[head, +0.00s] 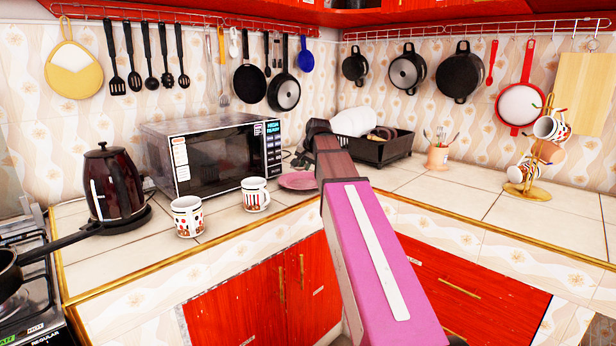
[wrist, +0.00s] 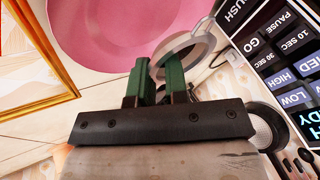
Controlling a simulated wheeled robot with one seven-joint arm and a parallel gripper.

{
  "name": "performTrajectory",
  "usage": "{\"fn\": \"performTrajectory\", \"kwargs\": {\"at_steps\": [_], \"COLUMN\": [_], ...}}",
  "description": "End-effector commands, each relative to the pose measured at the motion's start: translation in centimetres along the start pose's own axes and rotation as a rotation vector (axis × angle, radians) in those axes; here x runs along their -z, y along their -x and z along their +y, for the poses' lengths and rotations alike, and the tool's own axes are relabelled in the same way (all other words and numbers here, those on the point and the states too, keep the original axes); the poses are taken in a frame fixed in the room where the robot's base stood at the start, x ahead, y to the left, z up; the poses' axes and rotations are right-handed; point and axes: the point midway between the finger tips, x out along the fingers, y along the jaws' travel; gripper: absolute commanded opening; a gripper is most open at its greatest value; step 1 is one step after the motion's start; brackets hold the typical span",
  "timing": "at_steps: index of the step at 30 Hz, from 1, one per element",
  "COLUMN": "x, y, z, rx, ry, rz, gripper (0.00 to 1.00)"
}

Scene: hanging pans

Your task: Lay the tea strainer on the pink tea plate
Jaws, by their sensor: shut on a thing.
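The pink tea plate (head: 297,181) lies on the tiled counter beside the microwave, partly behind my arm in the head view. It fills the upper left of the wrist view (wrist: 100,35). My gripper (wrist: 158,75) has its green fingers shut on the tea strainer (wrist: 207,42), a pale round ring with a greyish middle. The strainer shows beyond and right of the fingertips, overlapping the plate's right edge in the wrist view. Its height above the plate cannot be told. My fingertips and the strainer are not clear in the head view.
The microwave (head: 215,155) stands close by the plate, its button panel (wrist: 282,50) near the strainer. Two mugs (head: 187,216) (head: 255,194) stand left of the plate. A black dish rack (head: 385,150) is behind right.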

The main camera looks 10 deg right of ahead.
Motion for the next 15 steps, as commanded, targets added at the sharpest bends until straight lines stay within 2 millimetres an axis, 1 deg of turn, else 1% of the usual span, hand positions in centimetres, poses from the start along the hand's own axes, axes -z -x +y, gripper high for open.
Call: {"fn": "performTrajectory", "kwargs": {"at_steps": [1, 5, 8, 15], "x": [0.4, 0.7, 0.5, -0.6], "y": [-0.3, -0.7, -1.0, -3.4], "z": [0.4, 0.8, 1.0, 2.1], "rx": [-0.001, 0.0, 0.0, 0.0], "ry": [-0.002, -0.001, -0.001, 0.0], "rz": [0.0, 0.001, 0.001, 0.0], "gripper": [0.0, 0.0, 0.0, 0.0]}}
